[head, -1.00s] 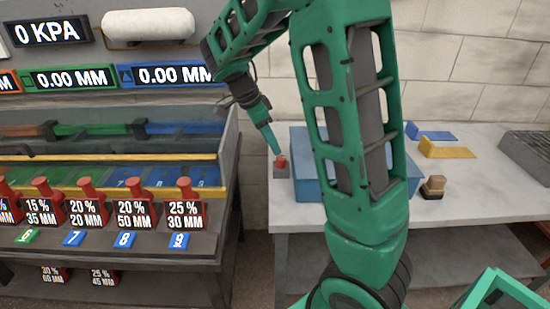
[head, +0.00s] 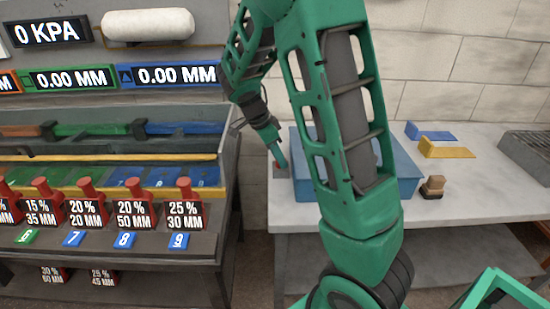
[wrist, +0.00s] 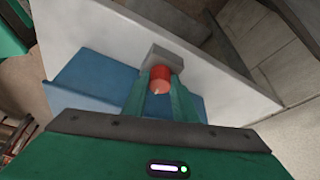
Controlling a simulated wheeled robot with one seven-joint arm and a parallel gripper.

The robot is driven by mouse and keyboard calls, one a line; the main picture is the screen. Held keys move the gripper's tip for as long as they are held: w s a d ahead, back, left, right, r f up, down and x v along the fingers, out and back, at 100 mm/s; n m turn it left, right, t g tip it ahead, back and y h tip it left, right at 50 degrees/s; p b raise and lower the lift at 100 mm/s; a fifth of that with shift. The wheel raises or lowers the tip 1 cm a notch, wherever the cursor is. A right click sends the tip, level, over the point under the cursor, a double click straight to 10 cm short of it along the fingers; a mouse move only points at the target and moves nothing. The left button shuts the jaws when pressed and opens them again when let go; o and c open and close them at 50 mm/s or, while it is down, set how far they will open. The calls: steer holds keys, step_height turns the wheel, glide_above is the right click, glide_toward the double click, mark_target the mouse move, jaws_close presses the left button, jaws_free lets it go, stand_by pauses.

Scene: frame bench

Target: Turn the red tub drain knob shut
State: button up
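The red drain knob (wrist: 160,77) sits on a small grey block (wrist: 165,57) at the edge of a blue tub (wrist: 95,80) in the wrist view. The tub (head: 405,175) stands on the pale bench in the head view, partly behind my arm. The knob is mostly hidden by my fingers there. My gripper (head: 282,161) points down at the knob at the tub's left side. In the wrist view my two green fingers (wrist: 160,95) are apart, with the knob showing between their tips. I cannot tell whether they touch it.
On the pale bench (head: 470,210) are a blue wedge (head: 430,131), a yellow wedge (head: 445,147), a small dark-and-tan piece (head: 433,187) and a grey ribbed block (head: 530,150). To the left, a dark rack holds several red labelled weights (head: 132,210) below number displays.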

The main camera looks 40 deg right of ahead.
steer(key=shift+w, duration=0.15)
steer(key=shift+c, duration=0.4)
steer(key=shift+r+n, duration=0.1)
steer(key=shift+n, duration=0.2)
steer(key=shift+n+t, duration=0.4)
steer(key=shift+n, duration=0.2)
steer(key=n+t, duration=0.2)
steer(key=n, duration=0.3)
steer(key=shift+r+n, duration=0.1)
steer(key=shift+n, duration=0.3)
steer(key=o, duration=1)
steer(key=shift+o, duration=0.2)
steer(key=shift+s, duration=0.2)
